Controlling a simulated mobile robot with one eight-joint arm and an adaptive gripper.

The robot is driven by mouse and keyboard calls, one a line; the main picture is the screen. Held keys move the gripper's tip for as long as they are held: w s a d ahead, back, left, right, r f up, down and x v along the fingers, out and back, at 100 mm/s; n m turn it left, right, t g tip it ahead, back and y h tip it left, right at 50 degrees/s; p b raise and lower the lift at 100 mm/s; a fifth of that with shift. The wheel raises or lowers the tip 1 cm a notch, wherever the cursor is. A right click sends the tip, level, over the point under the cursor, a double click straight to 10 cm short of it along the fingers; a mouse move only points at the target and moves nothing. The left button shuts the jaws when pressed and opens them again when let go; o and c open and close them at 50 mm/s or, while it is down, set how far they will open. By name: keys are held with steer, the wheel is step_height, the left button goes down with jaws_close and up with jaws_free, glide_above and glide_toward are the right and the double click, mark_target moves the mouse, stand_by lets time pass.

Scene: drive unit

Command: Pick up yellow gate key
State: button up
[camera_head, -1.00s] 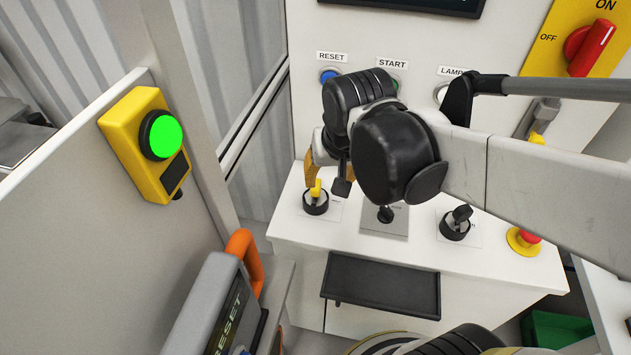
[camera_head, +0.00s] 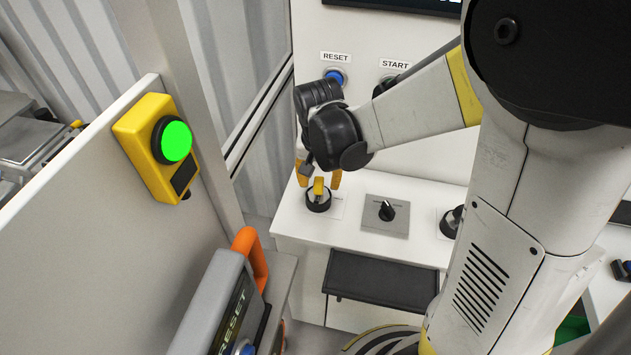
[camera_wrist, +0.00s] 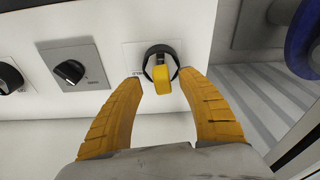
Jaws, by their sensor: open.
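The yellow gate key (camera_head: 319,186) stands in a round black key switch (camera_head: 318,202) at the left end of the white console top. In the wrist view the yellow key (camera_wrist: 162,78) shows just beyond and between the tips of my gripper (camera_wrist: 165,82). Its black switch ring (camera_wrist: 158,58) sits on a small white label plate. My gripper (camera_head: 320,178) is open, with its two orange fingers apart on either side of the key. I see no finger touching the key. In the head view the black wrist partly hides the fingers.
A grey plate with a black selector knob (camera_head: 386,210) is right of the key, and another black switch (camera_head: 451,222) lies farther right, partly behind my arm. A black tray (camera_head: 380,285) is below the console front. A panel with a green-lit yellow box (camera_head: 158,148) stands at left.

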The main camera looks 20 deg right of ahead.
mark_target(319, 189)
steer(key=f+b, duration=0.1)
steer(key=f, duration=0.1)
steer(key=w+f, duration=0.1)
steer(key=f, duration=0.1)
steer(key=shift+d+f+b, duration=0.1)
steer(key=shift+f+b, duration=0.2)
steer(key=shift+b, duration=0.05)
steer(key=shift+r, duration=0.1)
jaws_close()
steer(key=shift+r+p, duration=0.3)
steer(key=shift+r, duration=0.2)
steer(key=r, duration=0.1)
steer(key=r+p, duration=0.1)
steer(key=r, duration=0.2)
steer(key=shift+s+d+p, duration=0.25)
steer(key=shift+d+p, duration=0.05)
steer(key=shift+d, duration=0.1)
steer(key=s+d+r+p, duration=0.5)
steer(key=d+r, duration=0.4)
steer(key=r, duration=0.2)
steer(key=shift+s+p, duration=0.25)
steer(key=shift+p, duration=0.6)
